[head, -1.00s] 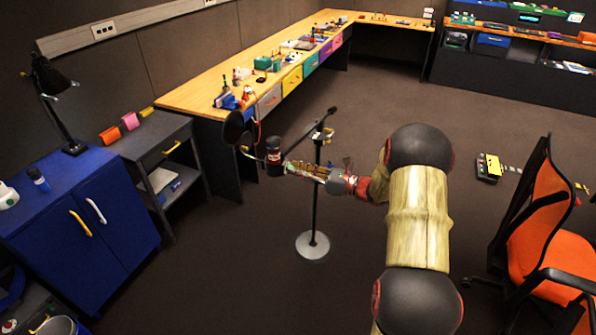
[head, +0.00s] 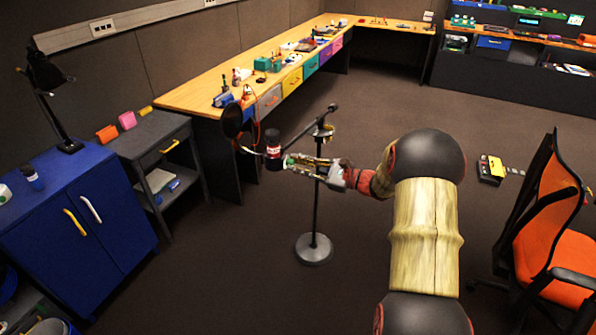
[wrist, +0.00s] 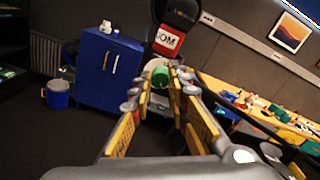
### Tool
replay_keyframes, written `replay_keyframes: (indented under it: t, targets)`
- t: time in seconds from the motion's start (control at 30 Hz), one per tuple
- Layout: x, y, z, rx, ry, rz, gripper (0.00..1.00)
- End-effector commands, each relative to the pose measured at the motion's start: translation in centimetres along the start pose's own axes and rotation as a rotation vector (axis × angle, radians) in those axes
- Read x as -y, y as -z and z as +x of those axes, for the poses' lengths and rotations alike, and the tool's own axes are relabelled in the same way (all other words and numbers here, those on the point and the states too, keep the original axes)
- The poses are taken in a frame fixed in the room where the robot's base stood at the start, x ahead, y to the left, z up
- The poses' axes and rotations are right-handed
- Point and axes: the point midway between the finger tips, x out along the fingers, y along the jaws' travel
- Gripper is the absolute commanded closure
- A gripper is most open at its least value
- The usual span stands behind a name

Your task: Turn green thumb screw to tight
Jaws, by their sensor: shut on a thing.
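The green thumb screw (wrist: 159,76) sits just below the microphone (wrist: 167,40), which has a red and white label, in the wrist view. My gripper (wrist: 163,86) is shut on the green thumb screw, one finger on each side of it. In the head view my gripper (head: 290,163) reaches left to the side of the microphone (head: 273,146), and the fingers mostly hide the screw. The microphone stand (head: 316,215) rises upright from a round base. Whether the screw is tight cannot be seen.
A boom arm (head: 312,124) of the stand runs close by my gripper. A blue cabinet (head: 85,215) stands at the left, a long wooden workbench (head: 200,95) behind, and an orange chair (head: 550,240) at the right. The floor around the stand is clear.

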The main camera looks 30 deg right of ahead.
Motion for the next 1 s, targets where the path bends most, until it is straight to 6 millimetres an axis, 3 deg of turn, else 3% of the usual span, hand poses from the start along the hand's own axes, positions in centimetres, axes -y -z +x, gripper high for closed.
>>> replay_keyframes:
  t: [1.0]
  targets:
    - [-0.32, 0.48, -0.02, 0.000, 0.000, -0.966, 1.00]
